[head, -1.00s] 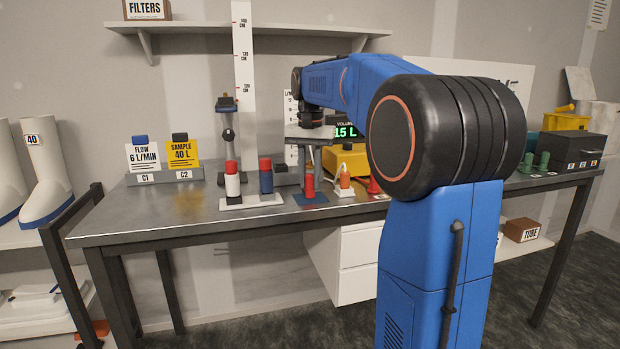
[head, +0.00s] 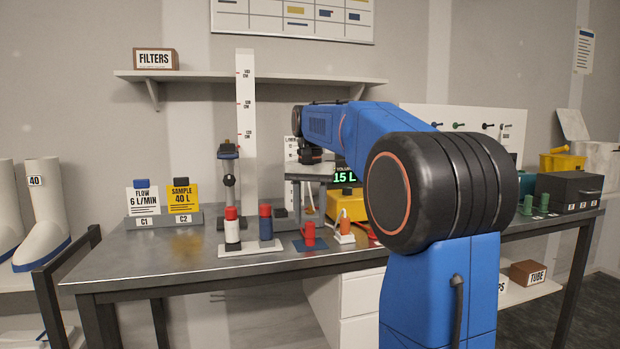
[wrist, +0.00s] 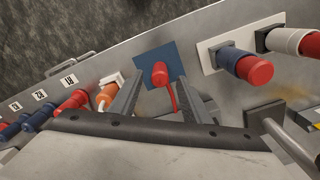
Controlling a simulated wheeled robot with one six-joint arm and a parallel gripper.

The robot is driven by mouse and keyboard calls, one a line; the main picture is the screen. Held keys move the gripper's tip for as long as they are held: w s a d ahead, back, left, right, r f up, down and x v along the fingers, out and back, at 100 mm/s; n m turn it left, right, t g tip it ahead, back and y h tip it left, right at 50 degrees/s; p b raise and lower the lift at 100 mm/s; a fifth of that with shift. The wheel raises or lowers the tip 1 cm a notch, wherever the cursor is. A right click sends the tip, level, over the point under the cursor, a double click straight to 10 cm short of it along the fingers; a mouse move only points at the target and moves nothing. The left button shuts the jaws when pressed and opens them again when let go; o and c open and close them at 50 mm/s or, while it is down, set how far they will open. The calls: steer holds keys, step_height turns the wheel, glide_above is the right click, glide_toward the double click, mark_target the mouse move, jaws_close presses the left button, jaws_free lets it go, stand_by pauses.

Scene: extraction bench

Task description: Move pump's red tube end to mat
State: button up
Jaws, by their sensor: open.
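The red tube end (head: 309,234) stands on the small blue mat (head: 298,246) on the bench. In the wrist view the red tube end (wrist: 160,72) is within the blue mat (wrist: 146,60), with a thin red tube running from it towards me. My gripper (wrist: 159,88) is open, its fingers apart on either side of the red end with visible gaps. In the head view my gripper (head: 314,190) is above the mat. The yellow pump (head: 345,202) is behind, partly hidden by my arm.
A white stand with a red-and-white cylinder (head: 232,230) and a blue cylinder with red top (head: 265,222) are left of the mat. An orange tube end (head: 344,224) on a white base is close on the right.

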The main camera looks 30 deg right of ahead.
step_height(320, 180, up, 14)
stand_by(0.4)
steer(key=shift+r, duration=0.1)
stand_by(0.4)
steer(key=s+a+f+n+t, duration=0.1)
steer(key=s+a+f+n, duration=0.2)
steer(key=s+f, duration=0.7)
steer(key=s+a+f+n+t, duration=0.2)
steer(key=s+a+f+n, duration=0.1)
steer(key=s+a+f, duration=0.4)
steer(key=s+a+f+n+t, duration=0.1)
steer(key=s+a+f+n, duration=0.2)
steer(key=s+f, duration=1)
step_height(320, 180, down, 7)
steer(key=a, duration=0.2)
steer(key=shift+s+a+t, duration=0.15)
steer(key=shift+a+t, duration=0.25)
